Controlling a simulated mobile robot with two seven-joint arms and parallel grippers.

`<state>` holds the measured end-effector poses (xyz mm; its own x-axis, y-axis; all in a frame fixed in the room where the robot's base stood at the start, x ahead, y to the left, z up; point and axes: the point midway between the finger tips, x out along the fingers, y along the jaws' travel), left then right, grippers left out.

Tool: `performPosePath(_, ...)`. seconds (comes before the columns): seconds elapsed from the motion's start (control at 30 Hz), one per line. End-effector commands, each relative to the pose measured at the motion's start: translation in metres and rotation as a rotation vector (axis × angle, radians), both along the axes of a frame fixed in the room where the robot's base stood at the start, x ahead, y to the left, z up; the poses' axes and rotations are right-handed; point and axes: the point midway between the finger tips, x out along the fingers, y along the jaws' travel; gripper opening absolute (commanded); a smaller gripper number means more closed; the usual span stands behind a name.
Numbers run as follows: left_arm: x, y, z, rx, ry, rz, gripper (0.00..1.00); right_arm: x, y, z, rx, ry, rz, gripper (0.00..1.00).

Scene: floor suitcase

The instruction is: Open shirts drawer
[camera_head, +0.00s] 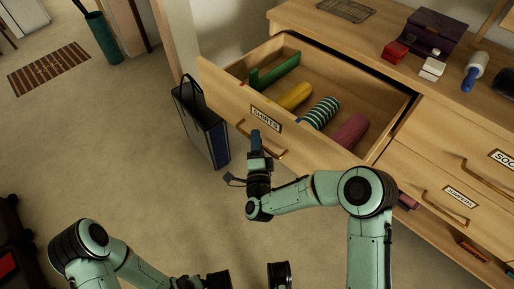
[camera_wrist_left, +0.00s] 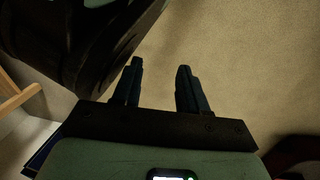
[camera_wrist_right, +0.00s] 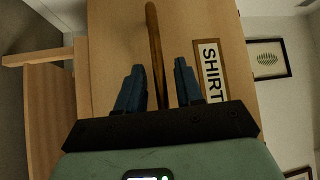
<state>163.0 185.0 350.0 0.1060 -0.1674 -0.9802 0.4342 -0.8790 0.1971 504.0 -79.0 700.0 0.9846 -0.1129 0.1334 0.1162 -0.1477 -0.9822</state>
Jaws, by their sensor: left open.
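The shirts drawer (camera_head: 222,95) is pulled out from the wooden dresser, its inside showing. Its front bears a SHIRTS label (camera_head: 266,117), also seen in the right wrist view (camera_wrist_right: 211,80). My right gripper (camera_head: 256,137) is at the drawer's bar handle (camera_head: 277,153). In the right wrist view its fingers (camera_wrist_right: 159,66) are apart, with the handle (camera_wrist_right: 154,45) running between them; contact cannot be told. My left gripper (camera_wrist_left: 160,66) is open and empty over the floor in the left wrist view.
The drawer holds rolled clothes: yellow (camera_head: 295,95), striped (camera_head: 320,112) and dark red (camera_head: 350,131). A dark bag (camera_head: 205,130) stands on the floor left of the drawer. A purple box (camera_head: 432,34) and small items sit on the dresser top.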

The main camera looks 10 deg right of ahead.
Motion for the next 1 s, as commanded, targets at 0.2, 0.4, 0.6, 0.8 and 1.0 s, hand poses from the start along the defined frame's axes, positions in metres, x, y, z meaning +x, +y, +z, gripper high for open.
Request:
performPosePath(0.2,0.01,-0.001,0.01,0.003,-0.034,-0.002,0.43,-0.028,0.004,-0.003,0.0,0.004,0.004,0.36)
performPosePath(0.4,0.025,-0.003,0.023,0.004,-0.084,-0.006,0.43,-0.077,0.01,-0.01,-0.001,0.006,0.006,0.36)
performPosePath(0.6,0.018,-0.002,0.01,0.003,-0.058,-0.004,0.43,-0.109,0.015,-0.019,-0.001,0.0,0.006,0.36)
performPosePath(0.8,-0.021,0.003,-0.02,-0.004,0.071,0.006,0.43,-0.119,0.016,-0.022,-0.002,0.003,0.006,0.36)
performPosePath(1.0,-0.048,0.006,-0.034,-0.01,0.16,0.014,0.43,-0.127,0.016,-0.02,-0.001,0.001,0.004,0.36)
